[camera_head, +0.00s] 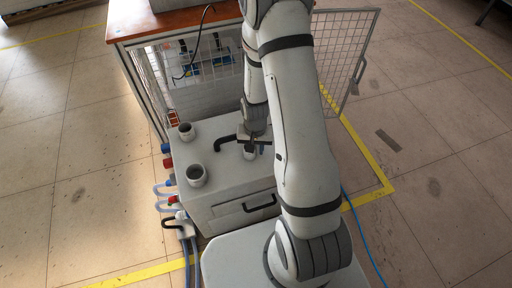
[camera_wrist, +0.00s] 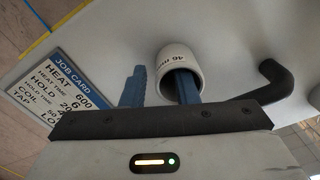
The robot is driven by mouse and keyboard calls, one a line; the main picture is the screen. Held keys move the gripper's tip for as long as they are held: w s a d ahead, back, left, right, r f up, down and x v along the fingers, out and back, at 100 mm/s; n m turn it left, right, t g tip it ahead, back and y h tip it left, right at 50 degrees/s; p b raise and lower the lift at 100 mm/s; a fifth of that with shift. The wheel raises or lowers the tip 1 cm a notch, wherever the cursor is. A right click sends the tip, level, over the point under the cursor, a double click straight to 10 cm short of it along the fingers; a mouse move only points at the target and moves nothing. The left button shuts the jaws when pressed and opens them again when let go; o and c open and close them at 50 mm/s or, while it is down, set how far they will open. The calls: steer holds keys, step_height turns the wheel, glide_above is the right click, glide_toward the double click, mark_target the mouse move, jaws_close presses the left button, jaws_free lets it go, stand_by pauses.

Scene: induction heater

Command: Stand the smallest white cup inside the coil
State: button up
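The small cup looks like the smallest. In the wrist view the cup near my fingers (camera_wrist: 178,58) bears an upside-down "46 mm" label. My gripper (camera_head: 254,143) is open over it. In the wrist view the fingers (camera_wrist: 158,74) are apart: one is beside the cup, the other overlaps its dark mouth. I cannot tell how deep it reaches. The coil cannot be made out.
Black handles are on the cabinet's top (camera_head: 228,140) and front (camera_head: 260,204). A job card (camera_wrist: 65,85) lies on the top. Behind stands a wood-topped bench (camera_head: 165,22) with a mesh enclosure; its mesh door (camera_head: 345,55) is open at right. Hoses (camera_head: 165,195) run at left.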

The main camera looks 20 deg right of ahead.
steer(key=s+a+r+n+t+p, duration=0.1)
steer(key=s+r, duration=0.1)
steer(key=r, duration=1)
steer(key=s+r+n+p, duration=0.1)
steer(key=s+r+p, duration=0.15)
steer(key=r, duration=0.95)
steer(key=s+a+r+n, duration=0.1)
steer(key=s+r+n, duration=0.1)
steer(key=s+r, duration=0.6)
steer(key=shift+s+a+r+n+t+b, duration=0.25)
steer(key=shift+s+t+b, duration=0.2)
steer(key=shift+s, duration=0.3)
